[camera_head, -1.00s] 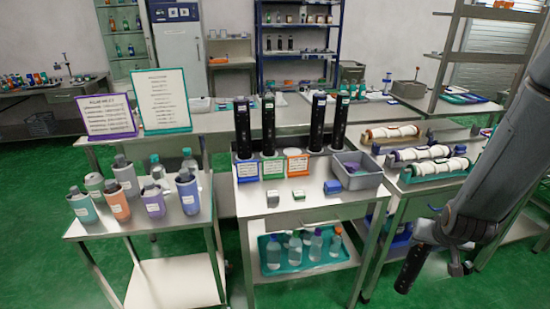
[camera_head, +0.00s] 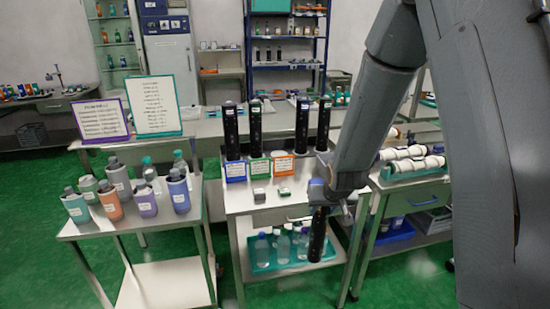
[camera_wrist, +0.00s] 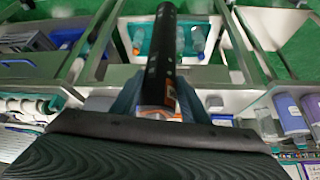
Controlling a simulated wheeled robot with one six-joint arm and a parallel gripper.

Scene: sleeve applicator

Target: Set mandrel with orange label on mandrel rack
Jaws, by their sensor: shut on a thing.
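My gripper (camera_head: 322,196) is shut on a black mandrel (camera_head: 318,236), which hangs down in front of the middle table. In the wrist view the mandrel (camera_wrist: 161,55) lies between the fingers (camera_wrist: 160,103), with an orange label (camera_wrist: 169,78) on its side. The mandrel rack stands at the back of the middle table, holding upright black mandrels: two at left (camera_head: 231,132) and two at right (camera_head: 302,125). A gap lies between the pairs, behind the orange-framed card (camera_head: 283,166). Blue (camera_head: 235,171) and green (camera_head: 259,169) cards stand to its left.
Two small blocks (camera_head: 259,195) lie in front of the cards. A teal tray of bottles (camera_head: 262,262) sits on the lower shelf. A left cart holds several bottles (camera_head: 145,200). White rollers (camera_head: 410,160) lie on the right table. My arm hides the grey bin's area.

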